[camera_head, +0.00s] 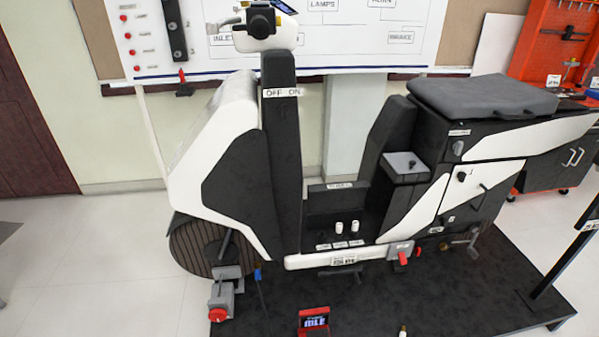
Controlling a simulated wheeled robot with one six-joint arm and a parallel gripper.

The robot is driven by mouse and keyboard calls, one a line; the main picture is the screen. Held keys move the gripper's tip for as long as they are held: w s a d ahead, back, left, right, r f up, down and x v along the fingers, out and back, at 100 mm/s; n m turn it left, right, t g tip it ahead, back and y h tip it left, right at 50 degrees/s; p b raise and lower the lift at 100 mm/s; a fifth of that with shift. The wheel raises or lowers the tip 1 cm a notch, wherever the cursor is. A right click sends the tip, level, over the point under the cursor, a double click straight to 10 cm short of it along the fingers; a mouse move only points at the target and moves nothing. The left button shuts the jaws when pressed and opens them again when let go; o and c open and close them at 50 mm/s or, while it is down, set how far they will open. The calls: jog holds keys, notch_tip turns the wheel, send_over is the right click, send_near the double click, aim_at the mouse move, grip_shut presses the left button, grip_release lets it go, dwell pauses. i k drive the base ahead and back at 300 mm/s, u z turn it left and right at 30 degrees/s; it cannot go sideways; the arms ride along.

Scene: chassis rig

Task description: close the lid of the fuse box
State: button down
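The scooter's footboard carries a low dark box that looks like the fuse box (337,230). Two white cylindrical pieces (347,228) stand upright in it, with small white labels along its front edge. A dark panel (335,205) with a label on its top edge stands up behind the pieces. It looks like the lid, raised and open. The label is too small to read. My gripper is not in view, so its state does not show.
The scooter's front column (281,150) rises left of the box, and the seat body (390,140) stands to the right. A small grey-topped box (405,166) sits below the seat. A red block with a screen (314,321) is on the dark platform (430,300) in front.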

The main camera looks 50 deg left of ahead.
aim_at(336, 196)
jog(key=u, duration=1)
jog(key=i, duration=0.95)
jog(key=u, duration=0.85)
